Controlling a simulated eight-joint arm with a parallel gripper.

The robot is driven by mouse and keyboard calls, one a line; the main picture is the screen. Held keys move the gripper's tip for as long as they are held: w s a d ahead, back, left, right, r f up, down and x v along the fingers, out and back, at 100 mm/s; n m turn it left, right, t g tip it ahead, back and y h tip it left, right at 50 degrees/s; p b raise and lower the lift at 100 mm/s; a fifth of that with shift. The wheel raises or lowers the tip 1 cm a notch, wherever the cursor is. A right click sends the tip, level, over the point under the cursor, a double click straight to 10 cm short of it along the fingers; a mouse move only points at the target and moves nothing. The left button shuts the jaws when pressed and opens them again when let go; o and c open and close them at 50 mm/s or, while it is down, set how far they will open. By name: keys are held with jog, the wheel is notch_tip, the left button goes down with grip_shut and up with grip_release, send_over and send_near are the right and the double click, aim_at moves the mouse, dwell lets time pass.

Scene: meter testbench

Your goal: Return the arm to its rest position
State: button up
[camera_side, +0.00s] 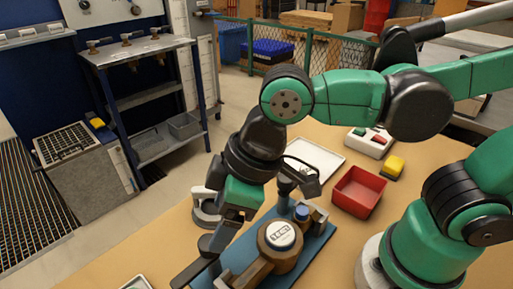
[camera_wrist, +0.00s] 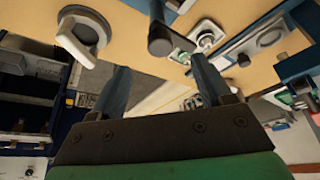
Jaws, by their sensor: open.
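My gripper (camera_side: 202,279) hangs low at the bottom centre of the side view, tilted down, beside the round brass-coloured meter (camera_side: 277,250). In the wrist view its two fingers stand well apart, with nothing held between the tips (camera_wrist: 160,68). The meter has a pale dial and sits on a blue base plate (camera_side: 318,246), to the right of my gripper in the side view. My arm is bent and reaches in from the right over the bench. How far the fingertips are from the bench is hard to tell.
The tan bench (camera_side: 414,171) holds a red bin (camera_side: 358,192), a yellow block (camera_side: 393,167), a white tray (camera_side: 318,160) and a pale box with a red button (camera_side: 369,142). A grey round stand (camera_side: 206,213) is close behind my gripper. A shelf rack (camera_side: 150,100) stands beyond the bench.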

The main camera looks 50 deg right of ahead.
jog(key=shift+d, duration=0.1)
jog(key=w+d+m+t+h, duration=0.1)
jog(key=d+m, duration=0.3)
jog(key=d, duration=0.4)
jog(key=w+d+m+t+h, duration=0.2)
jog(key=w+d+m, duration=0.1)
jog(key=d, duration=0.5)
jog(key=shift+w+d+m+t, duration=0.25)
jog(key=shift+m+t, duration=0.15)
jog(key=shift+m, duration=0.5)
